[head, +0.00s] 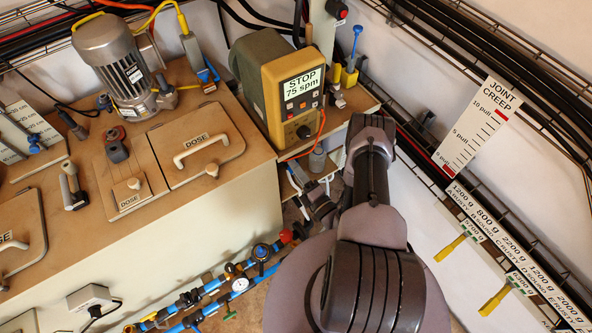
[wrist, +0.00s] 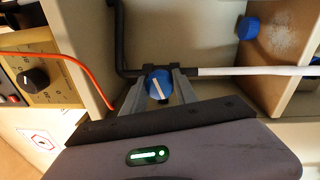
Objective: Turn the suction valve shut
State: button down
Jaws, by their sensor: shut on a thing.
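The suction valve's round blue knob (wrist: 156,80) sits on a pipe in the wrist view. It has a white line on its face. The line stands roughly across the pipe, leaning slightly with its top to the left. My gripper (wrist: 159,93) has one finger on each side of the knob and is shut on it. In the head view my gripper (head: 318,205) is low beside the bench under the pump shelf. The knob cannot be made out there.
A black pipe (wrist: 118,40) and a white pipe (wrist: 240,71) meet at the valve. An orange cable (wrist: 75,62) hangs nearby. The pump box (head: 292,90) reads "STOP 75 spm". Blue pipework (head: 215,285) runs low in front of the bench.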

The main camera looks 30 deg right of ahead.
jog(key=shift+w+r+m+b, duration=0.15)
jog(key=shift+m+b, duration=0.15)
jog(key=shift+m, duration=1.8)
jog(key=c, duration=1)
grip_release()
